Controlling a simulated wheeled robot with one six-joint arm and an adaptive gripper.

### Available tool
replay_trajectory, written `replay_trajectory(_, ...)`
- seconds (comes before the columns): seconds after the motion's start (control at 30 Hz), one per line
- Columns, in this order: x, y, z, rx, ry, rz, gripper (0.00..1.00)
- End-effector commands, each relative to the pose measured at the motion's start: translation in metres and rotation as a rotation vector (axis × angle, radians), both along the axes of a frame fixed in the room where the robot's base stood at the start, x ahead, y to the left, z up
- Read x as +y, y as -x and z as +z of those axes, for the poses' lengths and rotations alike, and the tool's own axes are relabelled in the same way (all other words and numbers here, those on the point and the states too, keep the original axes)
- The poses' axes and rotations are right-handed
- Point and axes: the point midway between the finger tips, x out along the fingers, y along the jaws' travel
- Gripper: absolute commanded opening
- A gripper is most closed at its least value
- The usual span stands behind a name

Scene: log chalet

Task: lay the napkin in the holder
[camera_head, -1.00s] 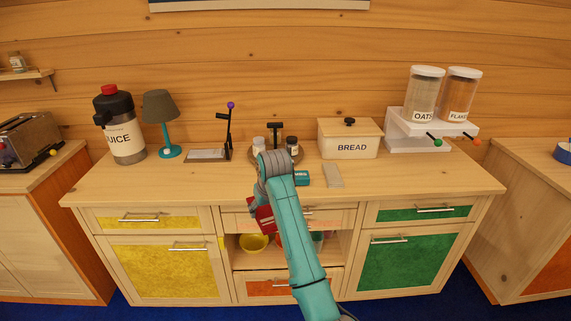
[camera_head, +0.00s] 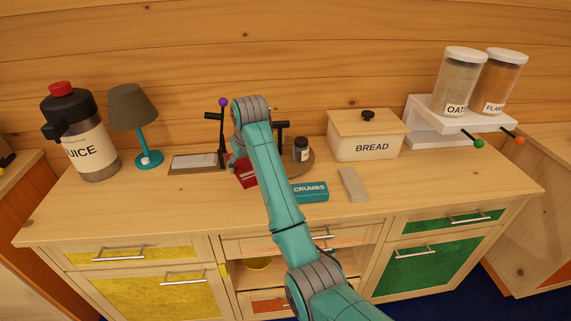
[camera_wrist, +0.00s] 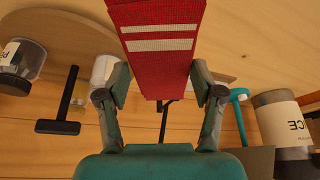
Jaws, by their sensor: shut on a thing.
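The napkin is red with white stripes (camera_wrist: 155,40). In the wrist view it lies between the two fingers of my gripper (camera_wrist: 160,88), which is shut on it. In the head view a red part of the napkin (camera_head: 246,177) shows beside my arm, above the counter; my arm hides most of my gripper. What looks like the holder (camera_head: 192,163) is a flat grey-topped base with a black upright and a purple-balled lever, standing just left of my gripper. In the wrist view the napkin hides much of it.
A lamp (camera_head: 133,112) and juice jug (camera_head: 80,140) stand left of the holder. A round tray (camera_head: 306,163) with jars and a black T-handle is close on the right. A crumbs box (camera_head: 310,191) and bread bin (camera_head: 365,138) stand further right. The counter's front left is clear.

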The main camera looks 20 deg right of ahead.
Motion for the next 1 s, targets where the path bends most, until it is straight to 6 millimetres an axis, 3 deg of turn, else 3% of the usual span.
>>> replay_trajectory(0.57,0.000,0.000,-0.061,0.001,0.000,0.000,0.42)
replay_trajectory(0.8,0.000,0.000,-0.096,0.002,0.000,0.000,0.42)
replay_trajectory(1.0,0.000,0.000,-0.100,0.000,0.000,0.000,0.42)
